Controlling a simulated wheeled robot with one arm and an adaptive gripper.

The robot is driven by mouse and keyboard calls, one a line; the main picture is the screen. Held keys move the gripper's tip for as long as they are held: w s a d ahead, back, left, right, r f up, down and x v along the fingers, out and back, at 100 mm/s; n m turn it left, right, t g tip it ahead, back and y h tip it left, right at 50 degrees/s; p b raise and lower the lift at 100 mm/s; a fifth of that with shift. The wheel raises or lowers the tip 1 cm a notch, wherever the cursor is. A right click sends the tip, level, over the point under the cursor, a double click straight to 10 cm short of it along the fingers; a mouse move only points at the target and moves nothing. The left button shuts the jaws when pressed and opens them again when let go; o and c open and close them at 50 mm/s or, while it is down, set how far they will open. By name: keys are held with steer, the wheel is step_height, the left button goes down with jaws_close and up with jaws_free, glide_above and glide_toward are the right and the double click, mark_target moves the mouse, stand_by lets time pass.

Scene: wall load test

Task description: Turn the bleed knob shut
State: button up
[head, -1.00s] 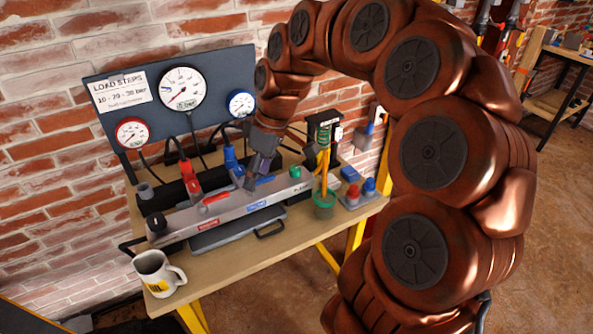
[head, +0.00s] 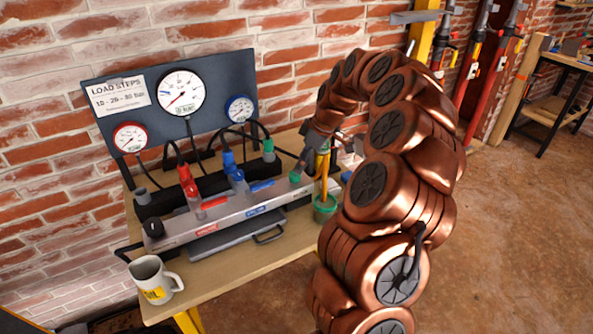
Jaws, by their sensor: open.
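The long grey manifold block (head: 225,217) lies on the wooden bench. A black knob (head: 155,229) sits on its left end and a small green knob (head: 295,177) on its right end. I cannot read a label that tells which is the bleed knob. A red lever (head: 213,203) and a blue lever (head: 262,186) lie along the block's top. My gripper (head: 301,167) points down and left, open, just above and beside the green knob. Its fingertips are small here, and I cannot tell whether they touch the knob.
A gauge panel (head: 223,80) rises at the back. A green cup (head: 325,207) stands close to my gripper's right. A mug (head: 151,279) is at the bench's front left. The front bench top is mostly clear.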

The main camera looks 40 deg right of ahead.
mark_target(295, 177)
steer(key=x, duration=0.5)
steer(key=shift+p, duration=0.4)
steer(key=shift+c, duration=0.2)
steer(key=c, duration=1.1)
